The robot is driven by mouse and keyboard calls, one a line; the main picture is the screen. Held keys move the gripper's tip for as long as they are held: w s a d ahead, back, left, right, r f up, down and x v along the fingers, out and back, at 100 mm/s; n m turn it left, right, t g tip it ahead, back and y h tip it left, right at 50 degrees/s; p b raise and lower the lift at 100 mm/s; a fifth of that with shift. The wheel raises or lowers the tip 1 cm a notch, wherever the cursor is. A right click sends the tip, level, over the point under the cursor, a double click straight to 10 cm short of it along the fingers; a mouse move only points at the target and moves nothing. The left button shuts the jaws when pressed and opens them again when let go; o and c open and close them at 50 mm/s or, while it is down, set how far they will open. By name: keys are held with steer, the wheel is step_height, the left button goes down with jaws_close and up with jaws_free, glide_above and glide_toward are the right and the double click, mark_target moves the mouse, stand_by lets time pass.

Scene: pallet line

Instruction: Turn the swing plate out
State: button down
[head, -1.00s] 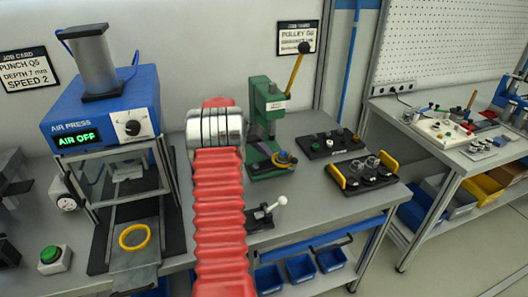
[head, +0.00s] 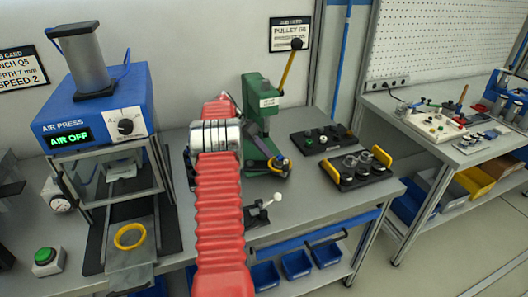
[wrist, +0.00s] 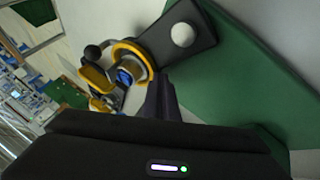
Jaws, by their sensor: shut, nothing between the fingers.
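The swing plate shows in the wrist view as a dark arm (wrist: 190,50) with a white ball knob (wrist: 182,35). A yellow ring (wrist: 141,50) around a blue part (wrist: 127,74) is at its other side. In the head view the swing plate (head: 262,145) angles out from the green press (head: 258,100), with the yellow-orange ring at its front end. My gripper (wrist: 162,92) is shut and empty. In the wrist view its fingertips are close to the plate's edge, beside the ring; I cannot tell if they touch.
The air press (head: 95,130) reads AIR OFF, with a yellow ring (head: 130,236) before it. A black tray with yellow handles (head: 356,168) and a black tray of knobs (head: 321,139) stand right of the green press. A small white-knobbed lever (head: 262,211) is at the bench front.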

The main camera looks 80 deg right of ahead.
mark_target(273, 164)
steer(key=shift+s+a+m+y, duration=0.35)
steer(key=shift+m+y, duration=0.2)
steer(key=shift+m, duration=0.25)
steer(key=shift+s+a+m+y, duration=0.2)
steer(key=shift+a+m+y, duration=0.3)
steer(key=shift+m, duration=0.3)
steer(key=shift+s+a, duration=0.2)
steer(key=shift+a, duration=0.6)
steer(key=shift+r, duration=0.1)
steer(key=v, duration=1.3)
steer(key=shift+w+r, duration=0.15)
steer(key=shift+r, duration=0.1)
stand_by(0.5)
